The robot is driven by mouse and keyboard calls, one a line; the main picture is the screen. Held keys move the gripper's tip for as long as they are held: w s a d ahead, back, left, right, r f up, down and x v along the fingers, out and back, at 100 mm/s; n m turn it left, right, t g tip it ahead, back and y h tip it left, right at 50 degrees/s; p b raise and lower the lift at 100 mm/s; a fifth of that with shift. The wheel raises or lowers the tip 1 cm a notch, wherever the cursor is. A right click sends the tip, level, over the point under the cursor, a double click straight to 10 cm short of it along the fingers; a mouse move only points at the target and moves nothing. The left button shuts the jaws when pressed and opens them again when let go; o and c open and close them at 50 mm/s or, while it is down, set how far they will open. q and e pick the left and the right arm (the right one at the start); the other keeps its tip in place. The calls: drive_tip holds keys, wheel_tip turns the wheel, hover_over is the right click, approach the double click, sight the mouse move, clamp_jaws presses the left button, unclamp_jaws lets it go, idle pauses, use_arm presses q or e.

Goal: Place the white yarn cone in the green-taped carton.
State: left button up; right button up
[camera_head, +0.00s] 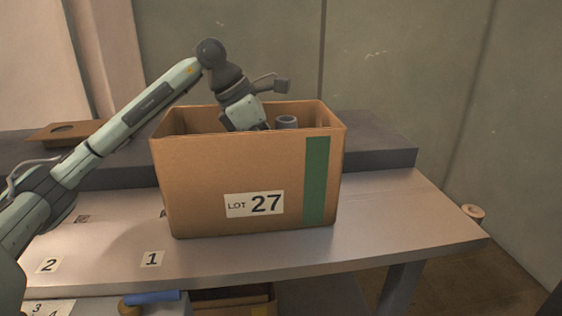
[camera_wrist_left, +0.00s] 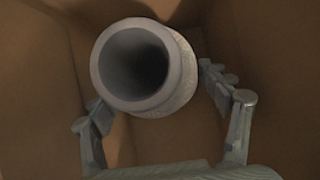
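The carton (camera_head: 206,183) with a green tape strip (camera_head: 316,180) and a "LOT 27" label stands open-topped on the metal table. The white yarn cone is inside it; the grey end of its tube (camera_head: 287,121) shows just above the front rim. In the left wrist view the cone's pale side (camera_wrist_left: 184,80) shows below the hollow tube end, against brown carton walls. My left gripper (camera_wrist_left: 152,92) reaches down into the carton, fingers spread to either side of the cone. A small gap shows at the right finger; contact at the left is unclear. My right gripper is out of view.
A raised dark ledge (camera_head: 385,148) runs behind the carton, with a flat brown piece with a hole (camera_head: 66,132) at left. The metal table (camera_head: 395,213) is clear right of the carton. Number labels lie at left. A beige roll (camera_head: 473,212) is beyond the right edge.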

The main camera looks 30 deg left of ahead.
use_arm(q)
drive_tip(key=shift+o, duration=0.3)
drive_tip(key=p+v, duration=0.1)
drive_tip(key=v, duration=1.1)
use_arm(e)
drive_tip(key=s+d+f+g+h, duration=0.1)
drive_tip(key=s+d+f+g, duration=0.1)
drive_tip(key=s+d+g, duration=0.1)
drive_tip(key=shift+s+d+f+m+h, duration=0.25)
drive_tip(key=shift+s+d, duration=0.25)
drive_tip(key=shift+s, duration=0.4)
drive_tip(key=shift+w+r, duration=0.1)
